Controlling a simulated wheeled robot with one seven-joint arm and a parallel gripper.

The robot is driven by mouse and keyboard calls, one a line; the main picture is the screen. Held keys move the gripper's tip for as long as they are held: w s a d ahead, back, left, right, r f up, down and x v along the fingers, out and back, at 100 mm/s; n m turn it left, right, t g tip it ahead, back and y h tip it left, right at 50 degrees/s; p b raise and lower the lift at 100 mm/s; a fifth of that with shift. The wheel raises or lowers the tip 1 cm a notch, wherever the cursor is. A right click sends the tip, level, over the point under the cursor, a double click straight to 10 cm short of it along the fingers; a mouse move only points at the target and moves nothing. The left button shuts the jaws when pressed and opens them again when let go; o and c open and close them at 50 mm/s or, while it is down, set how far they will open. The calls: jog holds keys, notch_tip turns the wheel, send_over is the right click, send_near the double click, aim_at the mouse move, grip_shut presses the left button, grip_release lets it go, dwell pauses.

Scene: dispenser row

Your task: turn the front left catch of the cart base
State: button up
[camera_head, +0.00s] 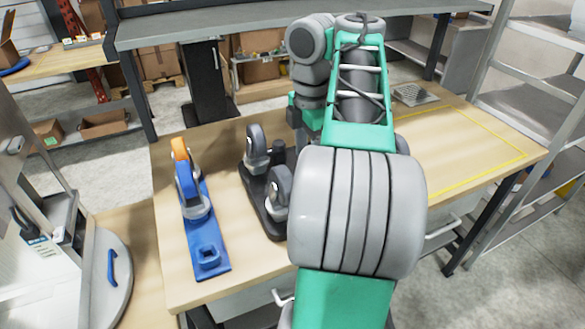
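A black base (261,212) with upturned grey caster wheels lies on the wooden table, left of my arm. One caster (277,190) is at its near side and another (255,142) farther back. My arm hides its right side. Left of it, apart, a blue plate (205,238) carries a grey and blue caster with an orange part (180,150) at the back and a square blue socket (208,256) in front. I cannot tell for sure which is the cart base, nor how any catch is turned. My gripper is hidden behind my green and grey arm.
The table (160,240) has a yellow-outlined area (465,150) at right, mostly bare, with a grey perforated block (414,95) at its back left. A grey shelf (210,25) runs behind. A round grey plate with a blue handle (112,266) stands at lower left.

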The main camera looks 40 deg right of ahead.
notch_tip(320, 180, down, 8)
jog(key=b, duration=0.6)
jog(key=shift+r, duration=0.1)
jog(key=shift+c, duration=0.4)
grip_shut()
